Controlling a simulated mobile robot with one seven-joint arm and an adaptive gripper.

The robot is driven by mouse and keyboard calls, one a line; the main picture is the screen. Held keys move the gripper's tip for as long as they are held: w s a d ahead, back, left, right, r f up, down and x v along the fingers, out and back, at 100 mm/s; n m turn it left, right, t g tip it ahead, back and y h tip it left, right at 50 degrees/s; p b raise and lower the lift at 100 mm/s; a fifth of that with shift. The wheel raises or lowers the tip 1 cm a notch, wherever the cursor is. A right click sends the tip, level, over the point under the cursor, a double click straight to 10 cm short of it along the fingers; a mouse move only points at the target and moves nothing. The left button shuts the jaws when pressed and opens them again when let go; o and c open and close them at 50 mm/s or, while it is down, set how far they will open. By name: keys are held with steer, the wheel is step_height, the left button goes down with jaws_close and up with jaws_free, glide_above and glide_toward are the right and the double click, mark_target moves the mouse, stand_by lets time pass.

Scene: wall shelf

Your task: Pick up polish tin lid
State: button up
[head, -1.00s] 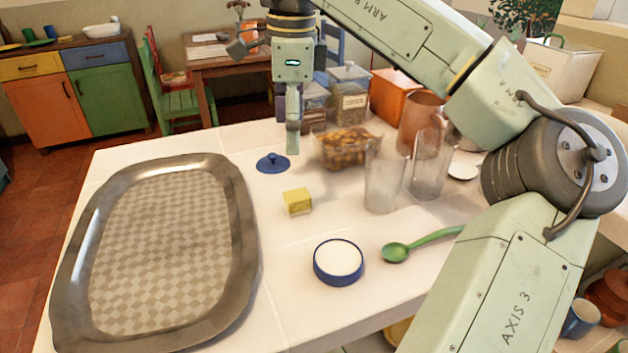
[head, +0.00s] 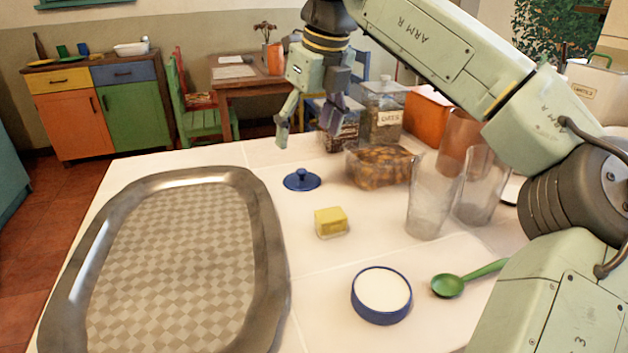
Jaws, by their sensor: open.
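A small blue lid with a knob on top (head: 302,180) lies flat on the white counter, right of the big metal tray. I take it to be the polish tin lid. A round blue tin with a white top surface (head: 381,294) stands nearer the front of the counter. My gripper (head: 307,127) is above and behind the lid in the picture, fingers pointing down. Its two fingers are spread apart with nothing between them. It does not touch the lid.
The large metal tray (head: 270,255) fills the counter's left. A yellow block (head: 330,221), clear glasses (head: 430,200), a tub of brown pieces (head: 381,168) and a glass jar (head: 382,112) stand right of the lid. A green spoon (head: 449,285) lies at front right.

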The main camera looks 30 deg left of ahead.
mark_target(303, 171)
steer(key=x, duration=0.3)
steer(key=shift+f, duration=0.35)
steer(key=shift+w+p+x, duration=0.15)
steer(key=shift+x, duration=1.25)
steer(key=shift+w+p+x, duration=0.15)
steer(key=shift+w+x, duration=0.05)
steer(key=shift+x, duration=1.2)
steer(key=shift+d, duration=0.1)
steer(key=c, duration=1.4)
steer(key=shift+c, duration=0.2)
